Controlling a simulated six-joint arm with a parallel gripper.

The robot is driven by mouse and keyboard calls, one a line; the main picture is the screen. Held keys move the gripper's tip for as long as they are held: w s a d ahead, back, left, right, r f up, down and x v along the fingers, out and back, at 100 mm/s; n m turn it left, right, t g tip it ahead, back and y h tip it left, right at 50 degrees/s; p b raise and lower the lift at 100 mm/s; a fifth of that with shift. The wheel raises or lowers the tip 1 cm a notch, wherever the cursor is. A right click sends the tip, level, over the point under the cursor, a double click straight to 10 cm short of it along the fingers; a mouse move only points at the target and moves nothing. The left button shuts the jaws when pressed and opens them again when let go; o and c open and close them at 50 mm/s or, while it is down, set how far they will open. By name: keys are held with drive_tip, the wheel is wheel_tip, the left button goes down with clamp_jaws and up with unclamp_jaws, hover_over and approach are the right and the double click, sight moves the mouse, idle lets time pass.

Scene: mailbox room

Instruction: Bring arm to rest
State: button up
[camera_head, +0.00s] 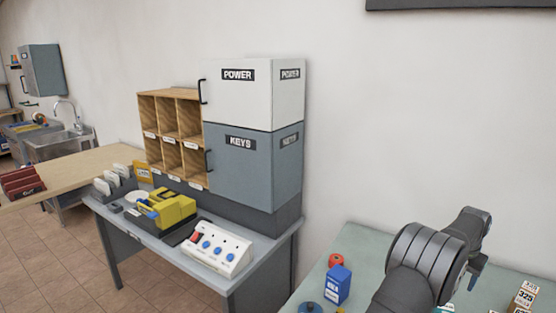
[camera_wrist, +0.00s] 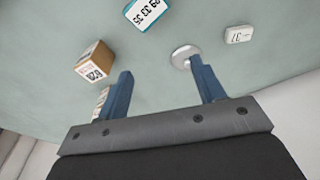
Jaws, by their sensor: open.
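My gripper (camera_wrist: 164,88) shows in the wrist view with its two blue fingers spread apart and nothing between them. It hangs over a pale green table top (camera_wrist: 152,72). In the head view my dark arm is bent over the green table (camera_head: 362,243) at the lower right. The fingers there are mostly hidden behind the arm.
On the green table are a blue box (camera_head: 338,285), a red round item (camera_head: 336,260), a blue round item (camera_head: 310,308) and small labelled boxes (camera_head: 525,295). The wrist view shows a brown box (camera_wrist: 95,62), a teal-edged box (camera_wrist: 146,12), a white tag (camera_wrist: 239,34) and a silver disc (camera_wrist: 185,55) by one finger. Left stands a desk (camera_head: 262,262) with cabinets.

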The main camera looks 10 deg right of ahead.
drive_tip(key=s+a+n, duration=0.1)
drive_tip(key=s+a, duration=0.3)
drive_tip(key=s, duration=0.4)
drive_tip(key=s+a+n, duration=0.1)
drive_tip(key=s+a, duration=0.2)
drive_tip(key=s, duration=0.4)
drive_tip(key=s+a+n, duration=0.1)
drive_tip(key=s+a, duration=0.3)
drive_tip(key=s, duration=0.4)
drive_tip(key=shift+s+a+f+n, duration=0.35)
drive_tip(key=shift+f+n, duration=0.05)
drive_tip(key=shift+w+d+f, duration=0.15)
drive_tip(key=shift+w+f, duration=0.35)
drive_tip(key=shift+w, duration=0.3)
